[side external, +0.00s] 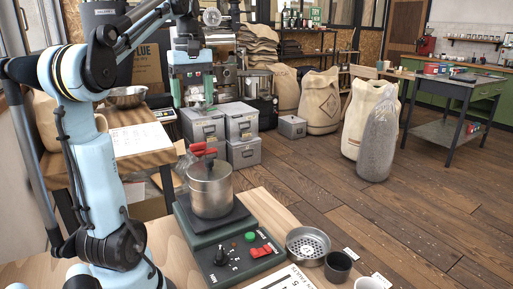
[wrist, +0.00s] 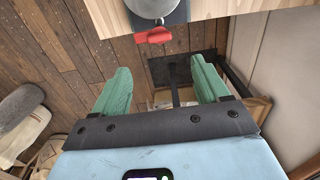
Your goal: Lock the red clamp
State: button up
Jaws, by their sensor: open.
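A metal canister (side external: 210,190) stands on a dark green base unit (side external: 232,225) on the wooden table. In the wrist view the red clamp (wrist: 154,36) shows at the edge of the canister (wrist: 152,7), beyond my fingertips. My gripper (side external: 195,98) is open and empty, above and behind the canister, apart from the clamp. Its two green fingers (wrist: 160,72) are spread wide with nothing between them.
Grey boxes (side external: 203,125) and sacks (side external: 318,102) are on the floor behind.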

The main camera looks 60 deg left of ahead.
aim_at(198, 143)
notch_tip(198, 143, down, 12)
jog(key=shift+r, duration=0.1)
dwell(0.5)
jog(key=c, duration=1.1)
jog(key=shift+o, duration=0.2)
